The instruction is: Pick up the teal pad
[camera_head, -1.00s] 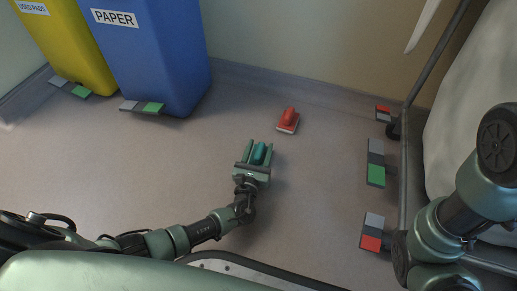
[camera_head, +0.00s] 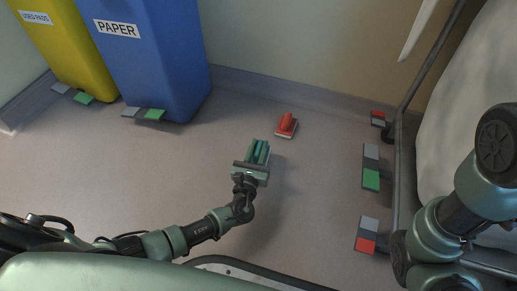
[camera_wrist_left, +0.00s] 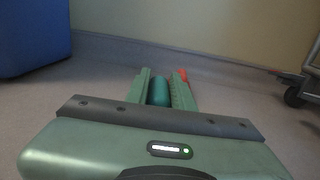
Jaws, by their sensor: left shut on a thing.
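The teal pad (camera_head: 258,153) is between the fingers of my left gripper (camera_head: 258,151) in the head view, low over the floor. In the left wrist view the teal pad (camera_wrist_left: 159,91) shows as a rounded teal shape between the two green fingers of the left gripper (camera_wrist_left: 160,88). The left gripper is shut on it. Whether the pad touches the floor I cannot tell. My right arm shows at the right edge of the head view, but its gripper is out of sight.
A red pad (camera_head: 286,125) lies on the floor just beyond the left gripper. A blue PAPER bin (camera_head: 155,65) and a yellow USED PADS bin (camera_head: 70,45) stand at the back left. A wheeled stretcher (camera_head: 470,90) with coloured pedals (camera_head: 371,180) stands at right. Floor at left is clear.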

